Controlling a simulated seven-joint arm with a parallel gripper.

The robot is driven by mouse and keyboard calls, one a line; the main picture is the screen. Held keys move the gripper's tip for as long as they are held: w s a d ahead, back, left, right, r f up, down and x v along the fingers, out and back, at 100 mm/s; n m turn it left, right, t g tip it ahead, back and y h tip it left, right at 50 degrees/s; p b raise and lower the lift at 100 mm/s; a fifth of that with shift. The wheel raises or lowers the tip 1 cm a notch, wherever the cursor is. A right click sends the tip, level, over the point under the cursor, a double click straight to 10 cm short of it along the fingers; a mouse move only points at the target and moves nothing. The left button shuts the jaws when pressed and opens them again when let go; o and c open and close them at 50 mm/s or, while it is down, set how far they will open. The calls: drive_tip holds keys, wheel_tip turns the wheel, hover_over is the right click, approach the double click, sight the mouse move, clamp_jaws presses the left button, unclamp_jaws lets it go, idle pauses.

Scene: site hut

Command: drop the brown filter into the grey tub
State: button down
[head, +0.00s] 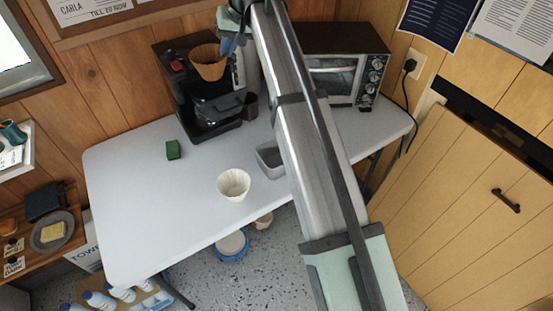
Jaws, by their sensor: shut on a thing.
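The brown filter (209,64) is a tapered brown cone, seen in the head view in front of the upper part of the coffee maker. My gripper (229,46) is shut on its right side and holds it raised above the table. The grey tub (266,163) stands on the table, right of the middle. It is lower in the picture than the filter and to its right, and my arm partly covers its right side.
A white fluted filter cup (233,184) stands left of and in front of the tub. A green block (173,150) lies further left. The black coffee maker (215,120) and a toaster oven (345,75) stand at the back. The table's left part (125,200) is clear.

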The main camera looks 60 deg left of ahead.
drive_tip(key=w+d+f+m+t, duration=0.2)
drive_tip(key=w+d+m+t, duration=0.1)
drive_tip(key=w+d+m, duration=0.55)
drive_tip(key=w+d+f+n+g, duration=0.1)
drive_tip(key=d+f+n, duration=0.3)
drive_tip(key=f, duration=0.5)
drive_tip(key=w+d+f+n+g, duration=0.2)
drive_tip(key=d+f+n, duration=0.2)
drive_tip(key=f, duration=0.6)
drive_tip(key=shift+d, duration=0.65)
drive_tip(key=shift+r+n, duration=0.1)
drive_tip(key=shift+n, duration=0.15)
drive_tip(key=c, duration=1.2)
unclamp_jaws()
drive_tip(key=v, duration=1.3)
drive_tip(key=shift+d+r, duration=0.2)
drive_tip(key=shift+r, duration=0.15)
